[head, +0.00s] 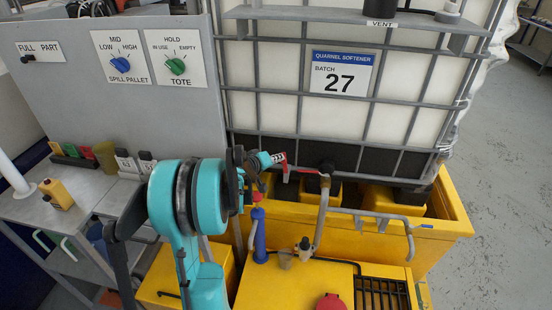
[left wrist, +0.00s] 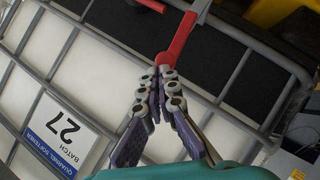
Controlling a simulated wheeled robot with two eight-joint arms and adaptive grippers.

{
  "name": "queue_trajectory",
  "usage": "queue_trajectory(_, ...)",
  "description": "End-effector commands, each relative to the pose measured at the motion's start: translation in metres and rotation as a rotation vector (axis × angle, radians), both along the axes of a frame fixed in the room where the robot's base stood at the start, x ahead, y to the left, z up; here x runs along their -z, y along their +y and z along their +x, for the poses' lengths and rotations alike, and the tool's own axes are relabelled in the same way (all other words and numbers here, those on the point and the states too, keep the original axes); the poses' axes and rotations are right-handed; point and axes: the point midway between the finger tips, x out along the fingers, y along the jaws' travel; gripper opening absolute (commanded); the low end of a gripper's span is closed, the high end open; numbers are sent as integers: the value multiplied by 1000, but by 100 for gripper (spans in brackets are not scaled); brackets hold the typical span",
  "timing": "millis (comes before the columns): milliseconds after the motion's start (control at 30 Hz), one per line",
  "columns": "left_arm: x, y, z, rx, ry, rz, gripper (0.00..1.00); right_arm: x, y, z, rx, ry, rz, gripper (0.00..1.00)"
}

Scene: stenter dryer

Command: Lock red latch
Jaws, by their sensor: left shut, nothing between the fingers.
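The red latch (head: 284,167) is at the lower front of the white caged tote, close to the tip of my left gripper (head: 266,161). In the left wrist view the red latch (left wrist: 182,38) runs down from the top edge to my left gripper (left wrist: 158,88). The fingers are shut with nothing between them and overlap the latch's lower part, hiding some of it. A bit of red shows beside the fingers. I cannot tell whether they touch it. My right gripper is not in view.
The tote (head: 400,100) with a "BATCH 27" label (head: 341,73) stands in a yellow spill pallet (head: 445,222). A grey pipe (head: 322,213) and a blue cylinder (head: 259,235) rise near the latch. A grey panel (head: 130,105) with knobs is at the left.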

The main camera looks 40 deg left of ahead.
Motion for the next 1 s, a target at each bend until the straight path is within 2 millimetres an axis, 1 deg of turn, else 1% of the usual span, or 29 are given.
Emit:
queue_trajectory(267,-4,-12,6,3,50,91,0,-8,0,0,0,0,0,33)
queue_trajectory(500,-4,-29,16,5,133,245,0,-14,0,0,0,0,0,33)
queue_trajectory(1000,6,-58,32,3,285,521,0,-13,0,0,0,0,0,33)
